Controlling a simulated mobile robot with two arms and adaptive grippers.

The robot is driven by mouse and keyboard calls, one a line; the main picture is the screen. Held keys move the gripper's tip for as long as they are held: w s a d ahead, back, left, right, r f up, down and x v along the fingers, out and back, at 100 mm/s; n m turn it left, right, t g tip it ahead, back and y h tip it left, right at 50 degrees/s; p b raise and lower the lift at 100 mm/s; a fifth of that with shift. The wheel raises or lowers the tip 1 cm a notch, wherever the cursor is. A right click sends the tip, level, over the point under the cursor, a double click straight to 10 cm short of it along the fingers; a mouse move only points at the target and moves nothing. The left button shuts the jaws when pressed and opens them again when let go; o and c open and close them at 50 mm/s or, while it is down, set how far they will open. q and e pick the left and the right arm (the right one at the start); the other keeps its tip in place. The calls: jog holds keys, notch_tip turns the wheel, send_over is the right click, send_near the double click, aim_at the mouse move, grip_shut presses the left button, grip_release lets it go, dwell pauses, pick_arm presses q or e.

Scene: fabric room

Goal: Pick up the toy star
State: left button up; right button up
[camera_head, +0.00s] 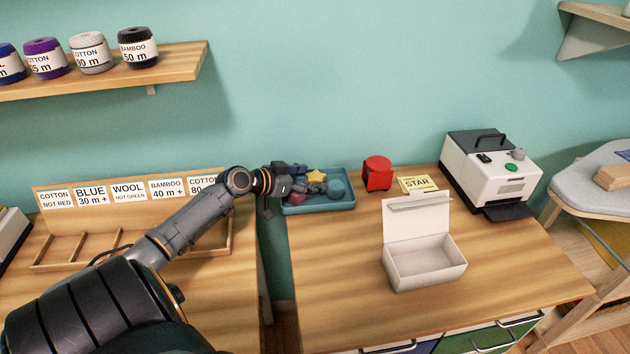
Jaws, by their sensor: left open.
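The toy star (316,176) is yellow and lies in a teal tray (318,207) at the back left of the right-hand table, among other small toys. My left gripper (290,184) reaches in from the left and is over the tray's left side, just left of the star. It is open, and its fingers are small and dark in this view, partly covering the tray and some toys. I cannot tell whether it touches any toy. My right gripper is not in view.
A red object (377,173), a yellow STAR card (417,184), an open white box (424,264) and a white machine (490,168) stand on the table. The table front is clear.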

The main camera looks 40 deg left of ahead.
pick_arm(q)
jog(key=shift+w+f, duration=0.1)
jog(key=shift+w, duration=0.05)
jog(key=c, duration=0.9)
jog(key=shift+c, duration=0.2)
